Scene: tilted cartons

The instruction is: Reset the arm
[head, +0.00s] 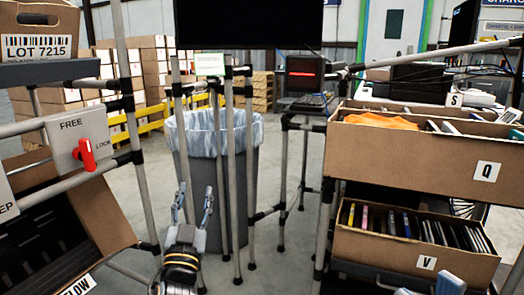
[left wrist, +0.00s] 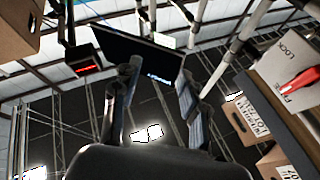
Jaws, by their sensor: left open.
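My left gripper (head: 194,199) is at the lower middle of the head view, in front of the grey bin, pointing up and away. Its two fingers are spread, with nothing between them. In the left wrist view the open fingers (left wrist: 158,88) frame a dark ceiling and a hanging screen (left wrist: 137,55). At the bottom right edge of the head view, grey-blue tips (head: 450,284) show in front of the lower carton; they look like part of my right gripper, mostly cut off.
A grey bin with a clear liner (head: 213,135) stands behind pipe-frame posts. To the right, a rack holds tilted cartons marked Q (head: 440,155) and V (head: 385,250). At left are a FREE/LOCK panel with a red lever (head: 84,155) and a carton (head: 100,215).

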